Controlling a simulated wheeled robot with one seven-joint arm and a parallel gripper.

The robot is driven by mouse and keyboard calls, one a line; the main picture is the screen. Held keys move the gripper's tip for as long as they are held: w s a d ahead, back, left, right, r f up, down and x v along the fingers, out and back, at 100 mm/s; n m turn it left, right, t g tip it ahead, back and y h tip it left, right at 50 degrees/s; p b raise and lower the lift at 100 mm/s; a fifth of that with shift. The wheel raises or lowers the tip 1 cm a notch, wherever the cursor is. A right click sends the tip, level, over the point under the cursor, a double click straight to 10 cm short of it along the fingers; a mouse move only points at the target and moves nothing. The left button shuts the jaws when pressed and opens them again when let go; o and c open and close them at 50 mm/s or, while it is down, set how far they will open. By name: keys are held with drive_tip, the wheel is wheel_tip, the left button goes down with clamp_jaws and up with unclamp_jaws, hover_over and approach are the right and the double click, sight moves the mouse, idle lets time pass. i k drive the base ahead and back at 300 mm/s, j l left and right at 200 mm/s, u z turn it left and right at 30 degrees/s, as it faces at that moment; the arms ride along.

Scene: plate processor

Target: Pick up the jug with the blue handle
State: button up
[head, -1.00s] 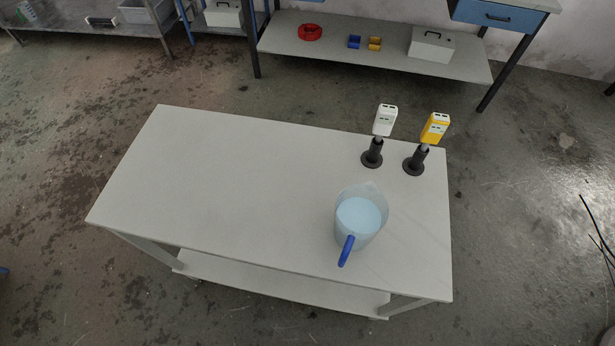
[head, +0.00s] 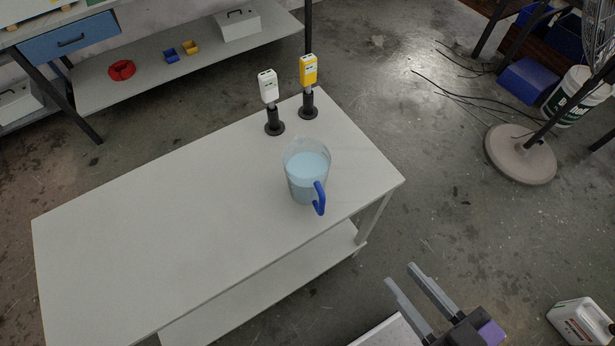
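The jug (head: 300,178) is clear, holds pale blue liquid and stands upright on the white table (head: 180,220), near its right end. Its blue handle (head: 320,198) points toward the front right, close to the table's front edge. My gripper (head: 398,273) is at the lower right, in front of and to the right of the jug, beyond the table's edge. Its two grey fingers are apart with nothing between them. It does not touch the jug.
A white device (head: 267,87) and a yellow device (head: 308,70) stand on black stands behind the jug. A fan's round base (head: 520,153) is on the floor at right. A white canister (head: 582,322) is at the lower right. The table's left part is clear.

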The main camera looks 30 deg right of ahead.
sight(306, 161)
drive_tip(key=i+j, duration=0.1)
drive_tip(key=j, duration=0.4)
drive_tip(key=i+j, duration=0.15)
drive_tip(key=j, duration=0.3)
drive_tip(key=i+j, duration=0.1)
drive_tip(key=j, duration=0.4)
drive_tip(key=i+j, duration=0.15)
drive_tip(key=j, duration=0.35)
drive_tip(key=i+j, duration=0.1)
drive_tip(key=j, duration=0.4)
drive_tip(key=l+z, duration=0.05)
